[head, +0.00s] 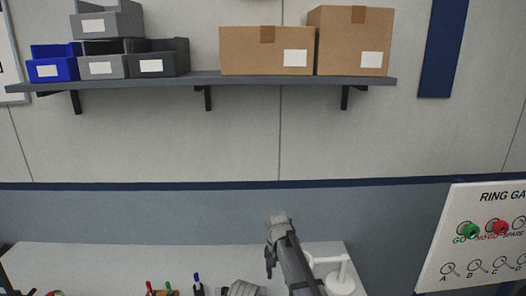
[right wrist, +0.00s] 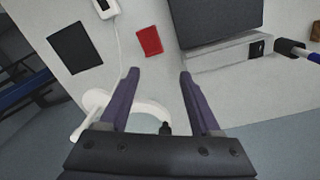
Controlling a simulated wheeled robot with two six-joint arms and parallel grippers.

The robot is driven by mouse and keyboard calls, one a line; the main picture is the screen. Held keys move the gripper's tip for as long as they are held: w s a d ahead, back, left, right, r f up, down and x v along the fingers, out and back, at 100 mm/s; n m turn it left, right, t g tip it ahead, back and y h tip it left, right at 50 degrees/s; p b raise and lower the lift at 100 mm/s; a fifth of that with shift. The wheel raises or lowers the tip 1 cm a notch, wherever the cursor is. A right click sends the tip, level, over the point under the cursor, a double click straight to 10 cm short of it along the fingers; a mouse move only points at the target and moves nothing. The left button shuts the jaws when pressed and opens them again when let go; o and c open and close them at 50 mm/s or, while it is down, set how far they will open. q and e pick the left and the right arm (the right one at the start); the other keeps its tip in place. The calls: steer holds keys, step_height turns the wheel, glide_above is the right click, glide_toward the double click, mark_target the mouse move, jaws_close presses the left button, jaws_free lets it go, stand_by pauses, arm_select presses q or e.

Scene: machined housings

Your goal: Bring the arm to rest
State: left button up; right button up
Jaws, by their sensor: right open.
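My right arm rises from the bottom middle of the head view, its end above the light worktop (head: 100,262). My right gripper (right wrist: 158,74) shows clearly in the right wrist view. Its two purple-grey fingers are apart, with nothing held between them. In the head view the fingers are small and hard to make out. My left gripper is not in view.
A white stand (head: 340,278) is close beside my right arm. Coloured handles (head: 160,290) stand at the front edge. A ring gauge board (head: 480,240) is at right. A shelf (head: 200,80) holds bins and cartons. A red item (right wrist: 149,41) lies ahead.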

steer(key=s+f+n+b, duration=0.3)
steer(key=s+f+n, duration=0.1)
steer(key=s, duration=0.9)
steer(key=s+f+n+b, duration=0.4)
steer(key=s, duration=0.9)
steer(key=shift+f+h, duration=0.4)
